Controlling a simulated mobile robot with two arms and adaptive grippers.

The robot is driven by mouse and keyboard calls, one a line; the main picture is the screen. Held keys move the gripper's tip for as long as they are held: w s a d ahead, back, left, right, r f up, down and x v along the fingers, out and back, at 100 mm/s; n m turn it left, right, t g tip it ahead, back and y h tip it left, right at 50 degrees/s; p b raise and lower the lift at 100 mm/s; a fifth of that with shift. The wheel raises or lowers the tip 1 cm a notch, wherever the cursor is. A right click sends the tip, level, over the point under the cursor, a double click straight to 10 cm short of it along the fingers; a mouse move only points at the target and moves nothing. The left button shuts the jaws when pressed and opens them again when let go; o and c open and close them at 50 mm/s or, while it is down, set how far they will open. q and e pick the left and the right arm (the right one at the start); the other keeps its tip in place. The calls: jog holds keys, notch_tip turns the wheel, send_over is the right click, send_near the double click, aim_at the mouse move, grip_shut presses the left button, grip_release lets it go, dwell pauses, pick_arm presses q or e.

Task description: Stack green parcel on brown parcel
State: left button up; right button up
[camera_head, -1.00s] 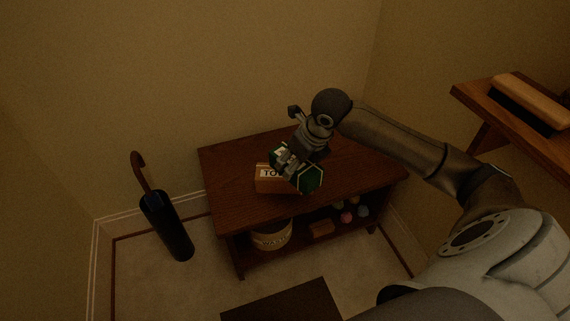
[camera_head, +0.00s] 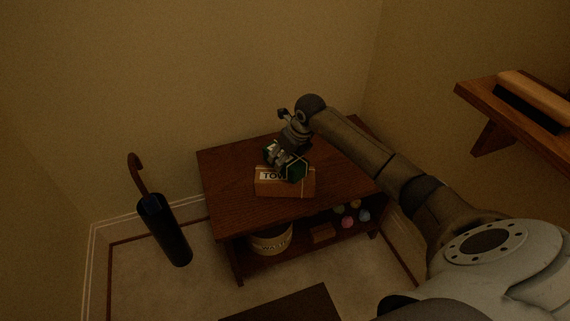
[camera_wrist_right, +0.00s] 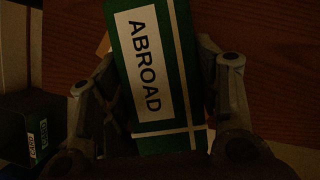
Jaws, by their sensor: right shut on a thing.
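My right gripper (camera_head: 284,159) is shut on the green parcel (camera_head: 296,172), above and just behind the brown parcel in the head view. In the right wrist view the green parcel (camera_wrist_right: 182,70) has a white "ABROAD" label and pale bands, and sits between both fingers (camera_wrist_right: 158,95). The green parcel overlaps the brown one in the head view; I cannot tell whether they touch. My left gripper is not in view.
The table (camera_head: 230,190) has free top around the parcels. Its lower shelf holds a round bin (camera_head: 271,240), a small brown block (camera_head: 322,233) and several coloured balls. An umbrella in a dark stand (camera_head: 165,230) is at left; a wooden shelf (camera_head: 500,110) at right.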

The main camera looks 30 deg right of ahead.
notch_tip(320, 180, down, 2)
jog(key=shift+w+f+b, duration=0.1)
jog(key=shift+f+b, duration=0.1)
jog(key=shift+b, duration=0.1)
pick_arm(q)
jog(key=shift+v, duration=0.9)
pick_arm(e)
jog(key=shift+f, duration=0.4)
jog(key=o, duration=1.2)
jog(key=shift+f, duration=0.1)
jog(key=shift+c, duration=0.2)
